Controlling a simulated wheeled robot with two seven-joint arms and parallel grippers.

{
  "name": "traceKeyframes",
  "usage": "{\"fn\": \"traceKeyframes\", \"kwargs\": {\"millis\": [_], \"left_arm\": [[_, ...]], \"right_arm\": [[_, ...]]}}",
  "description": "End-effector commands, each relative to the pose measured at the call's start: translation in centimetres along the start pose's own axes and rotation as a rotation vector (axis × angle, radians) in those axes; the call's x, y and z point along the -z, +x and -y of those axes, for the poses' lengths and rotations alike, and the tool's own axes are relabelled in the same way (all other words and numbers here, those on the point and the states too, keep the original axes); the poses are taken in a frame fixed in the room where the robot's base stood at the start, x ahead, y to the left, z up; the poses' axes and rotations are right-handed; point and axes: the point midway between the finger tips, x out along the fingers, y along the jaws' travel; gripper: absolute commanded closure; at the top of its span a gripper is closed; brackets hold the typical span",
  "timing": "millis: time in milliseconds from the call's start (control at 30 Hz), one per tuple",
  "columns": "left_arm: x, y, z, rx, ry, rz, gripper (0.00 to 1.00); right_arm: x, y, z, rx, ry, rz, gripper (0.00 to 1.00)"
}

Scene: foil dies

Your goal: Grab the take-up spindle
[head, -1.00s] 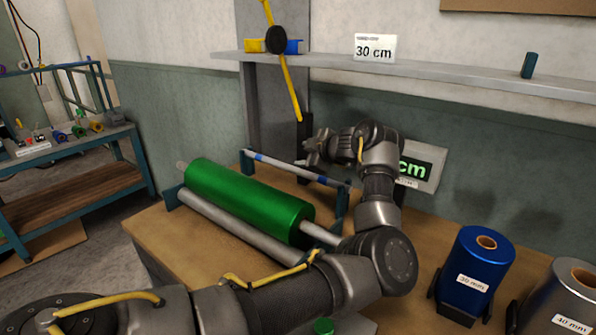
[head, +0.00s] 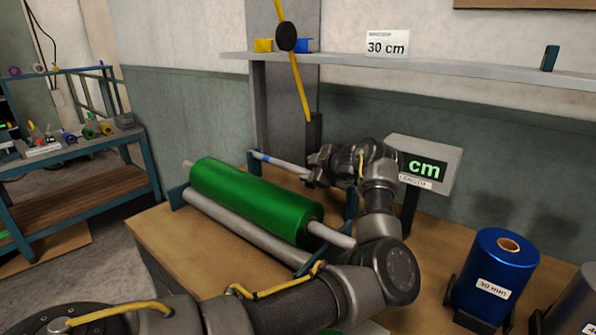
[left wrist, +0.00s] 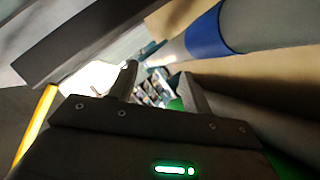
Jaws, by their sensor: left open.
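The take-up spindle (head: 283,164) is a thin grey rod with a blue band, lying across the blue stand behind the green roll (head: 250,201). My left gripper (head: 316,168) is open and empty, close to the spindle's right part, which my gripper and forearm partly hide. In the left wrist view, the spindle (left wrist: 271,28) runs large across the upper right, its blue band showing, outside the spread fingers of my gripper (left wrist: 157,88). Whether a finger touches the rod cannot be told. My right gripper is not in view.
A grey roller (head: 235,228) lies in front of the green roll. A length display (head: 428,168) stands just right of my left wrist. A blue foil roll (head: 496,268) stands at the right. A shelf (head: 440,68) runs above; a yellow lever (head: 299,85) hangs behind the stand.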

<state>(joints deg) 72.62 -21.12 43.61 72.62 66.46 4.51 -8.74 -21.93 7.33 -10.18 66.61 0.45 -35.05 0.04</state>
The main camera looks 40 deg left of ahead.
Motion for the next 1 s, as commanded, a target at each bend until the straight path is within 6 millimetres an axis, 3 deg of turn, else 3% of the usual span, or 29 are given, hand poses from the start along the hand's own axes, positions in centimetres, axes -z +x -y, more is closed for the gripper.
{"fn": "traceKeyframes", "kwargs": {"millis": [300,600,1000], "left_arm": [[0.1,4.3,0.2,0.002,0.002,-0.001,0.51],[0.1,4.8,0.3,0.001,0.001,0.0,0.51],[0.1,4.7,0.2,0.001,0.0,0.0,1.0]], "right_arm": [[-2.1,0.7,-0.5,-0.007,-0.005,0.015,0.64],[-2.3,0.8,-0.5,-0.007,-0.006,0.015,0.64],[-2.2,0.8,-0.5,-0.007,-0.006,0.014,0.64]]}}
